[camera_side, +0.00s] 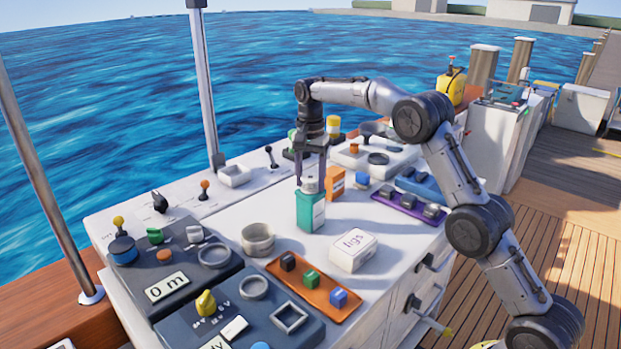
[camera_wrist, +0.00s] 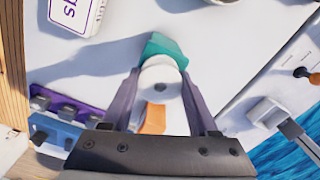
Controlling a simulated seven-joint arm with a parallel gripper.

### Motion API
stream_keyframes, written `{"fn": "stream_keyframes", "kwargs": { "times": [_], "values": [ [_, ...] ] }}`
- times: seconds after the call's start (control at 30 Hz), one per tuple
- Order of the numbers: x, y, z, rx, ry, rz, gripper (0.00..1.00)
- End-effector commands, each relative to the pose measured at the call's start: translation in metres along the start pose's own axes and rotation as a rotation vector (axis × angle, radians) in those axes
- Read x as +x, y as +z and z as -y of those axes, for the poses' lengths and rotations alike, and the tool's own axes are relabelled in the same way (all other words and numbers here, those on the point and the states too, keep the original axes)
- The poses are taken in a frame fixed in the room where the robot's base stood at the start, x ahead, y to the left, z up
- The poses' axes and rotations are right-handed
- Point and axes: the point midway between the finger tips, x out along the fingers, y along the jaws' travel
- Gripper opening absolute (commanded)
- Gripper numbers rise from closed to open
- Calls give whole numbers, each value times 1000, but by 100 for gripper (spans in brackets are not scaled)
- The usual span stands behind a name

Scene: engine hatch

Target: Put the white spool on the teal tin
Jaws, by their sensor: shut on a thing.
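The teal tin (camera_side: 311,212) stands upright on the white top, and its teal side shows past the spool in the wrist view (camera_wrist: 166,46). The white spool (camera_wrist: 158,78) is between the fingers of my gripper (camera_wrist: 161,92). In the side view the spool (camera_side: 310,186) is directly over the tin's top, seemingly at its rim. I cannot tell whether a small gap is left between them. My gripper (camera_side: 311,178) points down and is shut on the spool. The fingers and the spool hide most of the tin's top in the wrist view.
An orange box (camera_side: 335,183) stands close behind the tin. A white "figs" box (camera_side: 353,251), a pale ring-shaped container (camera_side: 257,240) and an orange tray (camera_side: 335,312) of small blocks are in front. A purple tray (camera_side: 410,208) lies to the right. The surface immediately around the tin is mostly clear.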

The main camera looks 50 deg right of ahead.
Motion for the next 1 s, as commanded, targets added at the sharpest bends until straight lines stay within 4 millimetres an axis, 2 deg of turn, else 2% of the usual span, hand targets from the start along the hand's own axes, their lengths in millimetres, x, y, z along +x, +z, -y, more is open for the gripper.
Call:
{"fn": "stream_keyframes", "kwargs": {
  "times": [0.03, 0.07, 0.2, 0.23, 0.57, 0.67, 1.0],
  "values": [
    [2, 0, 0, 0, 1, 1, 5],
    [2, 0, 0, 0, 1, 1, 62],
    [2, 0, 0, 0, 1, 1, 87],
    [2, 0, 0, 0, 1, 1, 90],
    [-1, 0, 0, 0, 0, 0, 90],
    [-11, 0, 0, 0, -2, -1, 90],
    [-59, 0, 1, 0, -1, 0, 90]
  ]
}}
